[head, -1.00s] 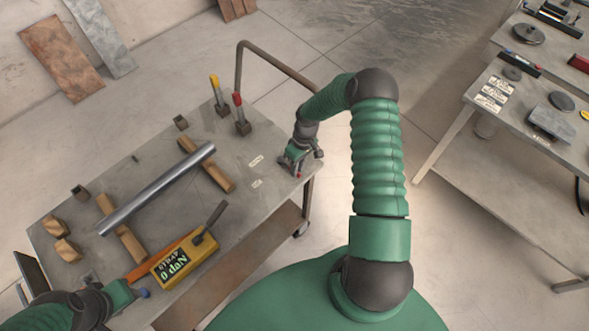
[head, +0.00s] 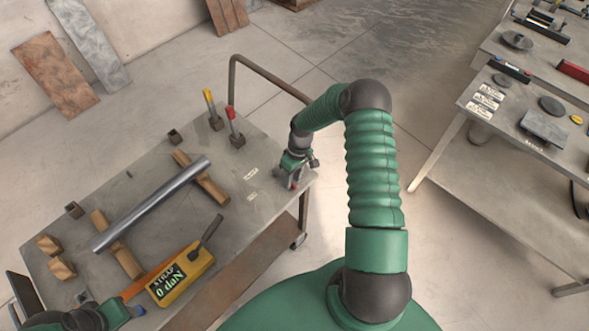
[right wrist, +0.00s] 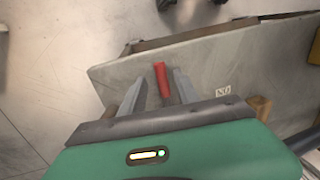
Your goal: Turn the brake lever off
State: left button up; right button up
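A red lever handle (right wrist: 163,80) shows between the two grey fingers of my right gripper (right wrist: 158,88) in the right wrist view. The fingers stand apart on either side of it, with a gap on the left; contact on the right is unclear. In the head view my right gripper (head: 294,177) is low at the cart's right corner, with a bit of red (head: 292,185) at its fingertips; most of the lever is hidden there. My left gripper (head: 130,312) is at the lower left, near the cart's front edge, its fingers mostly out of sight.
The cart top (head: 215,155) carries a metal tube (head: 150,205) on wooden blocks, a yellow strap gauge (head: 180,277), and upright yellow (head: 211,105) and red (head: 234,125) handled levers at the back. A bent rail (head: 265,75) rises behind. A second table (head: 500,125) stands right.

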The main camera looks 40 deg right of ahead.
jog(key=d+r, duration=0.3)
jog(key=r, duration=1.3)
jog(key=shift+w+d, duration=0.2)
